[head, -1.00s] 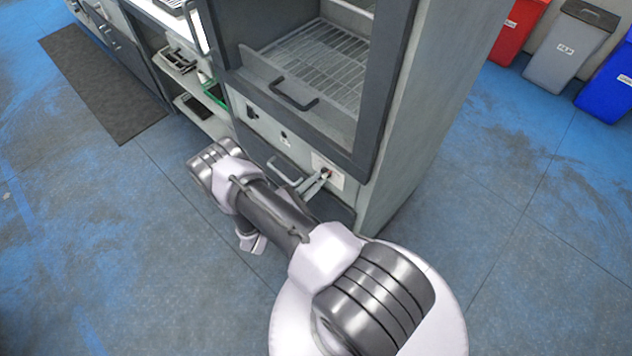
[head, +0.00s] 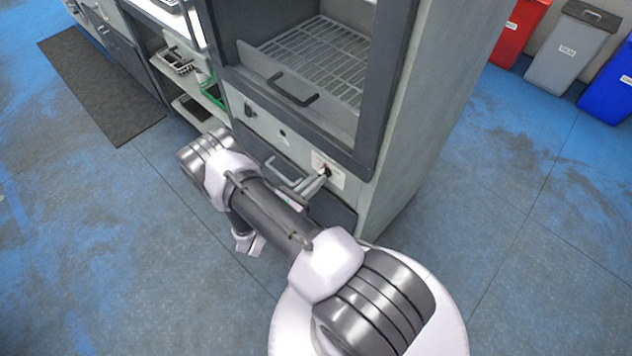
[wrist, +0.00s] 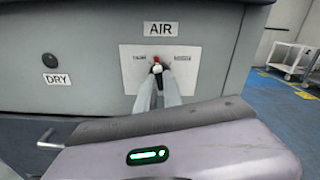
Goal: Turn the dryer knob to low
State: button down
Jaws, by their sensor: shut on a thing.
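The dryer (head: 408,120) is a grey cabinet with a dark-framed opening. Its knob (wrist: 156,60) is small with a red mark, on a white label plate (wrist: 131,66) under an "AIR" sign. The plate has small text left and right of the knob, too small to read surely. My gripper (wrist: 157,72) is shut on the knob, its two fingertips meeting at it. In the head view my gripper (head: 324,174) reaches the plate at the dryer's lower right front. The fingers hide part of the knob.
A black knob (wrist: 49,60) sits above a "DRY" label on the same panel. A drawer handle (head: 283,172) is close to my fingers. Red (head: 520,30), grey (head: 566,48) and blue (head: 608,90) bins stand at the right. The floor between is clear.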

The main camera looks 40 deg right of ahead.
jog(key=n+b, duration=0.1)
jog(key=n, duration=0.4)
jog(key=shift+n, duration=0.7)
jog(key=c, duration=1.5)
grip_release()
jog(key=shift+a, duration=0.1)
jog(key=a+p, duration=0.1)
jog(key=a, duration=0.4)
jog(key=s+a+p, duration=0.1)
jog(key=a, duration=0.5)
jog(key=a+p, duration=0.1)
jog(key=a, duration=0.5)
jog(key=shift+s+a, duration=0.1)
jog(key=shift+s, duration=0.1)
